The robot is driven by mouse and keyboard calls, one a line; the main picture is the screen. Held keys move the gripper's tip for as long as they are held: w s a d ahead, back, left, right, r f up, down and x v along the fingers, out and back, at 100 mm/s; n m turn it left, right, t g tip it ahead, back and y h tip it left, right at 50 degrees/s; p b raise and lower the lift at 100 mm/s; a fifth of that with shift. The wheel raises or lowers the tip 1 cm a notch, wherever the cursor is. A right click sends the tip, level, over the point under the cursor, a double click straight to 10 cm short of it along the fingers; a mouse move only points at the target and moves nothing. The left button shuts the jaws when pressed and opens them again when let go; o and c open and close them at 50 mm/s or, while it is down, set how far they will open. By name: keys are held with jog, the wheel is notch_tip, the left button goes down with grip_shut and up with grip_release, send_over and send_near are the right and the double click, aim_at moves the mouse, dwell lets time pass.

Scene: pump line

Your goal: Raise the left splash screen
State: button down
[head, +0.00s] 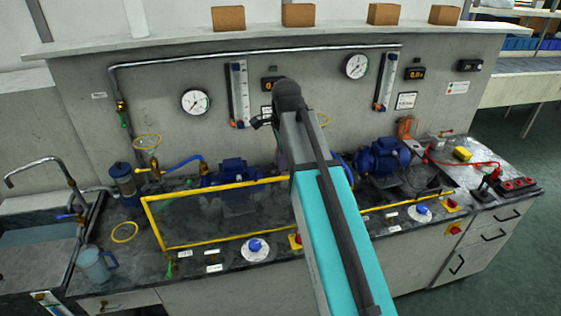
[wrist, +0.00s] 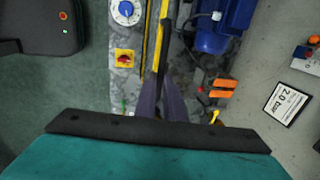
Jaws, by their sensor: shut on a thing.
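The left splash screen (head: 212,187) is a clear panel in a yellow frame. In the head view it stands about upright along the front of the counter, before a blue pump (head: 233,172). My arm hides its right end. In the wrist view its yellow bar (wrist: 159,40) runs down to my gripper (wrist: 163,82), whose dark fingers are close together on it. The exact grip spot is partly hidden between the fingers. My gripper is hidden behind my arm in the head view.
Blue knobs (head: 255,247) and red-yellow switches (head: 453,205) line the counter front. A second pump (head: 383,156) and red leads (head: 465,162) are at right. Gauges (head: 195,102) hang on the back panel.

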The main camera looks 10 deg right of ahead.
jog(key=c, duration=1.8)
grip_release()
jog(key=shift+r, duration=0.35)
jog(key=shift+c, duration=0.2)
jog(key=shift+f, duration=0.1)
notch_tip(320, 180, up, 14)
jog(key=s+b, duration=0.2)
jog(key=b, duration=0.2)
jog(key=shift+s+f, duration=0.2)
jog(key=shift+s, duration=0.15)
jog(key=shift+f, duration=0.1)
